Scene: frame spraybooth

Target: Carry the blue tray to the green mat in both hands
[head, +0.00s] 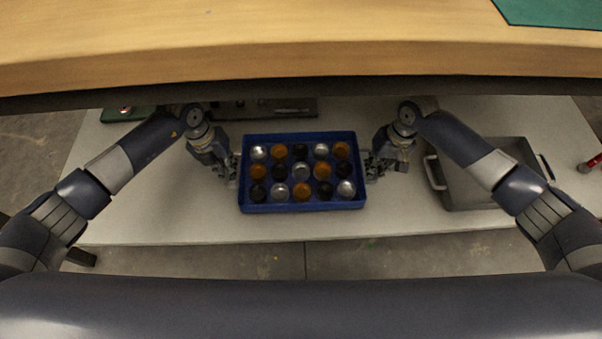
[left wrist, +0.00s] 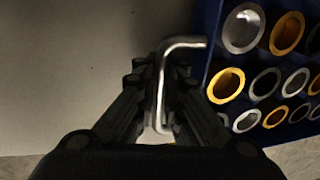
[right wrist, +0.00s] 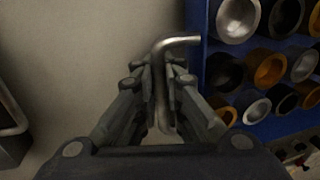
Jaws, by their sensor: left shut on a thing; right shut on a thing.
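The blue tray (head: 300,208) sits in the middle of the head view, over the white lower table, filled with rows of silver, orange and black round pieces. My left gripper (head: 232,170) is at its left side and is shut on a bent metal handle (left wrist: 185,42). My right gripper (head: 368,168) is at its right side and is shut on the other metal handle (right wrist: 178,42). The tray looks level; whether it touches the table cannot be told. The green mat (head: 555,12) shows at the top right, on a wooden surface, partly cut off.
A wooden tabletop (head: 300,55) spans the top, its front edge overhanging the white table (head: 150,215). A grey metal bin (head: 480,195) with a handle stands right of the tray. A dark panel (head: 265,108) lies behind it. A red object (head: 588,166) is at the far right.

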